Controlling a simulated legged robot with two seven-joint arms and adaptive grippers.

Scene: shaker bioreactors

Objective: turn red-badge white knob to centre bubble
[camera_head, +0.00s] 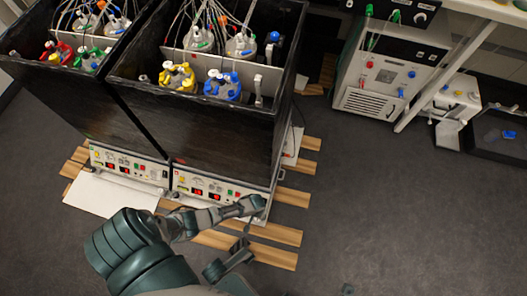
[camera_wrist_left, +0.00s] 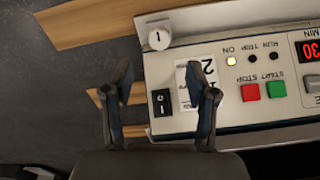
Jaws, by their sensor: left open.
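In the left wrist view a small white round knob (camera_wrist_left: 158,38) with a dark mark on its face sits at the corner of the white control panel (camera_wrist_left: 225,62), which appears upside down. No red badge shows on it. My left gripper (camera_wrist_left: 166,75) is open and empty in front of the panel's end, its fingertips apart, with the knob beyond and between them. In the head view my left gripper (camera_head: 248,206) is at the right end of the right shaker's front panel (camera_head: 205,186). No bubble level can be made out.
A black rocker switch (camera_wrist_left: 161,102), a red button (camera_wrist_left: 250,92) and a green button (camera_wrist_left: 276,88) are on the panel near the fingers. Wooden slats (camera_head: 265,233) lie under the shakers. A white instrument (camera_head: 385,75) stands at the upper right. Grey floor (camera_head: 390,210) is clear at right.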

